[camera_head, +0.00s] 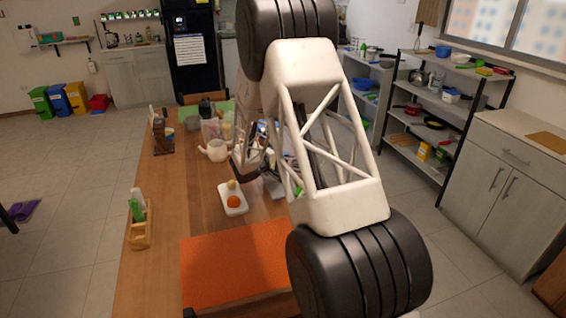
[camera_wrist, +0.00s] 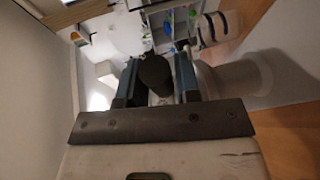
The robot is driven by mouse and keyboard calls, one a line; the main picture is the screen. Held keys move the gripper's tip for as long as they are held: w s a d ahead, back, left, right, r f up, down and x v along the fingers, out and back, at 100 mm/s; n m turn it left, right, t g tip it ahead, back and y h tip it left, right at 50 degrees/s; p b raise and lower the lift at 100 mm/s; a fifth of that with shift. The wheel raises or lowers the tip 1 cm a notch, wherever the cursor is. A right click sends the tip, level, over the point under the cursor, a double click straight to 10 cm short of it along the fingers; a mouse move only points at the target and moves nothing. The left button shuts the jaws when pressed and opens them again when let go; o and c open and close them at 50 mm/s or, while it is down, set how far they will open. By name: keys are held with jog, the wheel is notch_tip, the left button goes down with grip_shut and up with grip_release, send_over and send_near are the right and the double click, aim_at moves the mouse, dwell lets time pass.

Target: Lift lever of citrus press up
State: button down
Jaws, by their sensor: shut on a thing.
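In the wrist view, my gripper (camera_wrist: 155,72) has its two dark fingers closed on either side of a dark, rounded grip, which looks like the end of the citrus press lever (camera_wrist: 155,76). In the head view, a dark curved piece that looks like this lever (camera_head: 250,176) shows left of my arm, over the wooden table. A grey metal part beside it, probably the citrus press (camera_head: 273,186), is partly hidden by my white arm link. I cannot tell the lever's exact angle.
An orange mat (camera_head: 235,265) covers the near table. A wooden caddy (camera_head: 139,232) stands at the left edge.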

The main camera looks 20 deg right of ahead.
jog(key=shift+w+r+n, duration=0.1)
jog(key=shift+r+n, duration=0.3)
jog(key=shift+r, duration=0.5)
jog(key=r+n, duration=0.1)
jog(key=r, duration=0.1)
jog(key=w+r+g, duration=0.1)
jog(key=w+r+n+g, duration=0.1)
jog(key=r, duration=0.1)
jog(key=shift+w+r+n+y, duration=0.1)
jog(key=shift+r+n+y, duration=0.2)
jog(key=shift+r+y, duration=0.1)
jog(key=w+r+n+g, duration=0.3)
jog(key=w+r+n, duration=0.1)
jog(key=w, duration=0.5)
jog(key=w+r+n+g, duration=0.4)
jog(key=w+n, duration=0.1)
jog(key=w, duration=0.5)
jog(key=shift+n+g, duration=0.3)
jog(key=shift+w, duration=0.1)
jog(key=c, duration=0.8)
grip_release()
jog(key=shift+r, duration=0.1)
jog(key=shift+a, duration=0.1)
